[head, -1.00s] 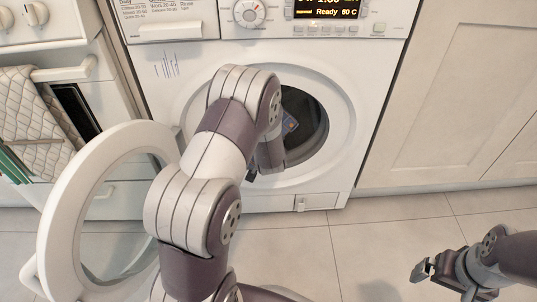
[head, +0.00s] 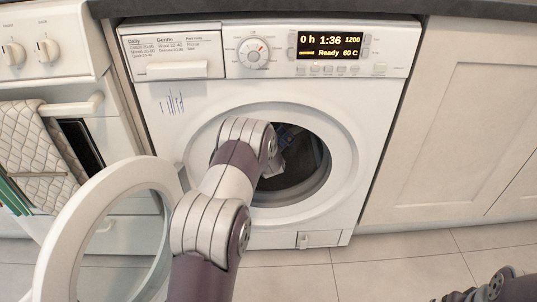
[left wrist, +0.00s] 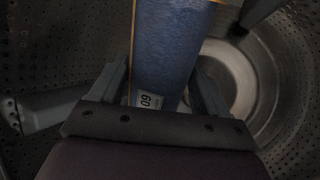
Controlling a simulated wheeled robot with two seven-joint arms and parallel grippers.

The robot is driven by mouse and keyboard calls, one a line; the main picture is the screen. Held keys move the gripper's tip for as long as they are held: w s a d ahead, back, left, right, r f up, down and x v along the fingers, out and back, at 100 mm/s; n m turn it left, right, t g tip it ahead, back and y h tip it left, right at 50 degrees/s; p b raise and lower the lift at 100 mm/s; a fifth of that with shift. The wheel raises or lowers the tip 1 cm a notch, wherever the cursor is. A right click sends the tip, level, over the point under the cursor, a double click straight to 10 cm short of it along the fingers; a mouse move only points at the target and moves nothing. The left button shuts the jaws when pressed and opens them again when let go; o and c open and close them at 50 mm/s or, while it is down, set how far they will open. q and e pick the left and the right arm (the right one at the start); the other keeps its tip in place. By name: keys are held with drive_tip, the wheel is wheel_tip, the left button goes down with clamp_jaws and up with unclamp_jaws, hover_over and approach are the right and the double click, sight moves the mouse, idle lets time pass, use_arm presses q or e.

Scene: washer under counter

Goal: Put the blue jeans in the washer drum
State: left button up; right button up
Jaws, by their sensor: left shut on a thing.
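The blue jeans (left wrist: 175,45) show in the left wrist view as a folded blue bundle with orange stitched edges and a white numbered tag. My left gripper (left wrist: 165,88) is shut on them, one finger on each side. The perforated metal drum wall (left wrist: 60,45) surrounds them, so the jeans are inside the washer drum. In the head view, my left arm reaches through the round opening of the white washer (head: 390,130).
The round washer door (head: 62,235) stands open to the left, close to my left arm. An oven with a hanging quilted cloth (head: 48,140) is at the left. A cream cabinet (head: 455,130) is at the right. Inside, a drum paddle (left wrist: 50,110) juts out at the left.

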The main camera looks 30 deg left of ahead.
use_arm(q)
drive_tip(key=shift+r, duration=0.1)
drive_tip(key=o, duration=1.5)
drive_tip(key=shift+o, duration=0.2)
drive_tip(key=p+v, duration=0.7)
drive_tip(key=v, duration=0.5)
drive_tip(key=shift+s+d+r, duration=0.2)
drive_tip(key=shift+s, duration=0.05)
